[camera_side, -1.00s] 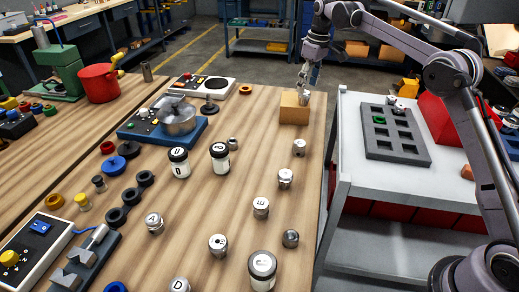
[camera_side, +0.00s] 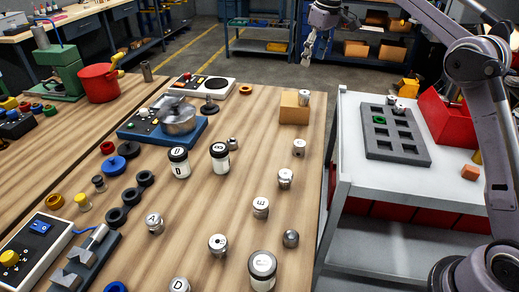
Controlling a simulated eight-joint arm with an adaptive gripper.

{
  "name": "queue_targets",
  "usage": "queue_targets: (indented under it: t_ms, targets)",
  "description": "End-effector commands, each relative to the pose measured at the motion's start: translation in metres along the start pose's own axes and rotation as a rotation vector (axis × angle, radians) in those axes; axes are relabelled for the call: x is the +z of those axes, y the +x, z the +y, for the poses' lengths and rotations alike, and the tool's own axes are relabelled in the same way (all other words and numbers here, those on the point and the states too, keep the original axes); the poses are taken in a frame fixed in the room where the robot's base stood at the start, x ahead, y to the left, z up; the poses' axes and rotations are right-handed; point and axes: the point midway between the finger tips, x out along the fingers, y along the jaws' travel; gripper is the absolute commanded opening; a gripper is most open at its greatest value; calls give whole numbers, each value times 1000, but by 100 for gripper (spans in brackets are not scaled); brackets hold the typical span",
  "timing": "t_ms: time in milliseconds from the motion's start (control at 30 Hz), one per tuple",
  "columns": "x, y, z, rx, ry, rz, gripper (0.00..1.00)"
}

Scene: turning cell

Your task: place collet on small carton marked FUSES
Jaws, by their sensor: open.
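A small brown carton (camera_side: 292,110) stands near the far right edge of the wooden table. No lettering can be read on it from here. A small metallic collet (camera_side: 304,97) stands upright on the carton's top, toward its right side. My gripper (camera_side: 306,62) is open and empty in the air above and beyond the carton, apart from the collet.
Several metal parts stand on the table (camera_side: 200,240), some with letters. Two white jars with dark lids (camera_side: 179,163) stand mid-table. At right, a white cart (camera_side: 375,185) holds a grey compartment tray (camera_side: 412,156) and a red bin (camera_side: 447,120).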

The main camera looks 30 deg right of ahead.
Motion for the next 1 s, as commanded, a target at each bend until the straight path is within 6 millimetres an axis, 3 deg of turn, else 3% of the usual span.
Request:
queue_targets:
  t_ms: [200, 500, 767, 1000]
  targets:
    - [31, -28, -32, 33, 46, 73, 59]
    - [98, -38, -77, 65, 112, 178, 59]
    - [173, -19, -116, 79, 168, 273, 59]
    - [245, 23, -147, 84, 216, 362, 59]
